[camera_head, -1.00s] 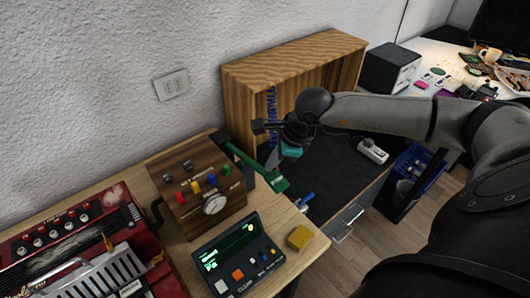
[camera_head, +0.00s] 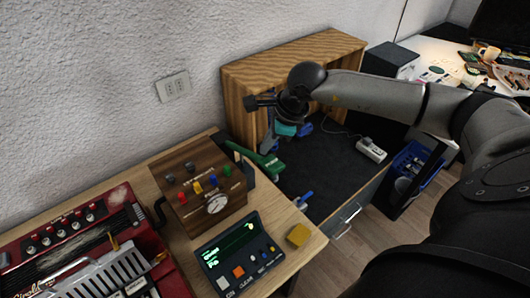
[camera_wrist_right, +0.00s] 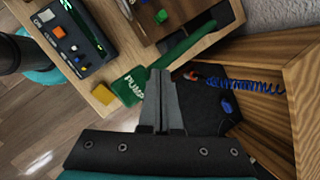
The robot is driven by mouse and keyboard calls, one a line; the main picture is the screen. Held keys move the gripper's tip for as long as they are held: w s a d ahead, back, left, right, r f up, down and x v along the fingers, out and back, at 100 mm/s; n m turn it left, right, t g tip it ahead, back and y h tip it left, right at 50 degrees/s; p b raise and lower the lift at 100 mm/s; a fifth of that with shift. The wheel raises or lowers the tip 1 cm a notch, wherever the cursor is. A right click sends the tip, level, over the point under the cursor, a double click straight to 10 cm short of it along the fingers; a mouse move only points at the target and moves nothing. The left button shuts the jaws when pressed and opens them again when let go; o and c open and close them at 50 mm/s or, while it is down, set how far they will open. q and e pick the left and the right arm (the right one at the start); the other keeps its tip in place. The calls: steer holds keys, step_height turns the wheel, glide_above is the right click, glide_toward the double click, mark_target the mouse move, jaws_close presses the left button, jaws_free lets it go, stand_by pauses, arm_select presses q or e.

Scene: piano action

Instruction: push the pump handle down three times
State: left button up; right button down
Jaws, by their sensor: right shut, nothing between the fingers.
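The green pump handle (camera_head: 266,162) sticks out from the right side of the wooden control box (camera_head: 200,183) in the head view. Its flat end plate, lettered PUMP (camera_wrist_right: 131,86), and its bar show in the right wrist view. My right gripper (camera_head: 286,130) is above the handle's end in the head view. Its shut, empty fingers (camera_wrist_right: 160,74) appear beside the PUMP plate in the wrist view. I cannot tell whether they touch it. My left gripper is not in view.
A tall wooden frame (camera_head: 245,70) stands behind my right gripper. A small screen device (camera_head: 240,255), a yellow block (camera_head: 298,235) and a red accordion (camera_head: 80,240) are on the wooden table. A blue coiled cable (camera_wrist_right: 245,86) hangs beside the frame.

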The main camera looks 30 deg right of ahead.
steer(key=shift+w+r, duration=0.2)
steer(key=shift+r, duration=0.15)
steer(key=shift+r, duration=0.1)
steer(key=r, duration=0.1)
steer(key=w+r+p, duration=0.1)
steer(key=r, duration=0.1)
steer(key=w+r+p, duration=0.1)
steer(key=shift+a+r, duration=0.1)
steer(key=shift+r, duration=0.15)
stand_by(0.9)
